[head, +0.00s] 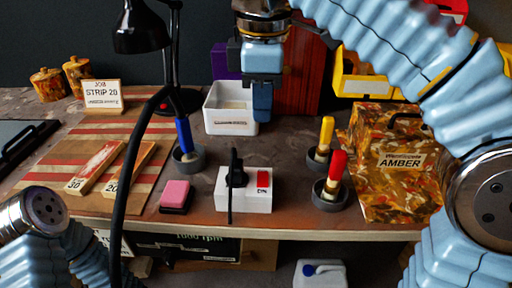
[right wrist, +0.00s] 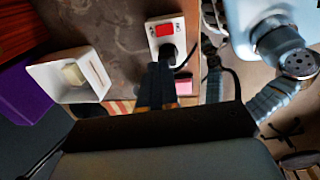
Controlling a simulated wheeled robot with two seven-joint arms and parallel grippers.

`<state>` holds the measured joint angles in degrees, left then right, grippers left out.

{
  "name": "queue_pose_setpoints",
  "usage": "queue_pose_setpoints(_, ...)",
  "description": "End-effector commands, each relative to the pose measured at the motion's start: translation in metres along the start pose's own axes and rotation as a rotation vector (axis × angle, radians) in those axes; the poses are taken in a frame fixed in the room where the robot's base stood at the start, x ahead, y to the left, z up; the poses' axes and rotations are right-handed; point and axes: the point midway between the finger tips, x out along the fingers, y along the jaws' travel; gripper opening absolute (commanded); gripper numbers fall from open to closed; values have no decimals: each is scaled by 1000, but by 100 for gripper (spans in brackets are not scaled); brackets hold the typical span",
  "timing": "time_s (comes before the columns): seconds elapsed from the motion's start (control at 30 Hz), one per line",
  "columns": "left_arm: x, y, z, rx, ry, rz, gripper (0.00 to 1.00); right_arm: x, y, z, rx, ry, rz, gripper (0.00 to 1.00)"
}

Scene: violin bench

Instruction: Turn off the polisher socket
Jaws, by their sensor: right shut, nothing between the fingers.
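The white socket box (head: 262,203) sits near the front edge of the bench, with a red rocker switch (head: 264,180) on its right part. A black plug (head: 236,172) is in its left part, and a black cord hangs from it. In the right wrist view the socket (right wrist: 154,40), red switch (right wrist: 165,30) and plug (right wrist: 168,53) lie just beyond the fingertips. My right gripper (head: 262,112) is shut and empty, pointing down above and behind the socket, apart from it. I cannot tell which way the switch is tipped. My left gripper is out of view.
A white open box (head: 220,122) stands behind the socket, by the right gripper. A pink block (head: 176,194) lies left. Round holders with blue (head: 184,135), yellow (head: 326,130) and red (head: 337,165) handles stand around. A black lamp (head: 140,30) rises at left; the amber case (head: 385,190) stands right.

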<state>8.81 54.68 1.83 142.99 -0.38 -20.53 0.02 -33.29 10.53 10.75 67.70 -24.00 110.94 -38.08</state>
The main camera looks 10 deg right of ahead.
Motion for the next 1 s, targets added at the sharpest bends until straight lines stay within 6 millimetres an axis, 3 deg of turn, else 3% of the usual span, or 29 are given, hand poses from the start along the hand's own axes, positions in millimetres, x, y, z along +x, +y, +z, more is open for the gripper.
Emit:
queue_pose_setpoints(0.17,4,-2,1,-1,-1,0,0,20,-1,2,0,-4,-1,0)
queue_pose_setpoints(0.63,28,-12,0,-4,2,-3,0,115,-1,1,1,-2,-2,0)
queue_pose_setpoints(0.8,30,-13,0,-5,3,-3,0,133,0,1,2,-1,-1,0)
queue_pose_setpoints(1.0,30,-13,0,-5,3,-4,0,139,0,1,1,-1,-1,0)
